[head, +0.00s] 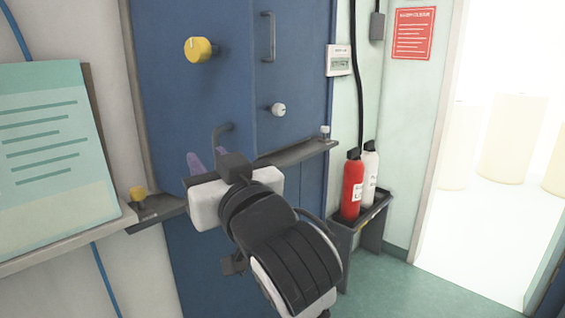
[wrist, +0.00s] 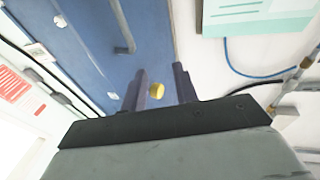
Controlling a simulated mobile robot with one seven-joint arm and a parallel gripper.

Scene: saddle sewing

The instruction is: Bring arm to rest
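My arm reaches from the lower middle of the head view toward a tall blue cabinet door (head: 190,100). My gripper (head: 208,158) is at its end, in front of the door's lower part, with purplish fingers partly hidden behind the wrist. In the wrist view, my gripper (wrist: 161,72) shows two dark fingers set apart with nothing held between them. A yellow knob (wrist: 157,90) shows in the gap, beyond the fingers. I cannot tell whether the gripper touches the door.
A dark ledge (head: 300,151) crosses the door beside my arm. A yellow round knob (head: 198,49) and a bar handle (head: 268,37) are higher up. A red extinguisher (head: 352,186) and a white one (head: 370,165) stand in a dark stand at right. A bright doorway opens beyond.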

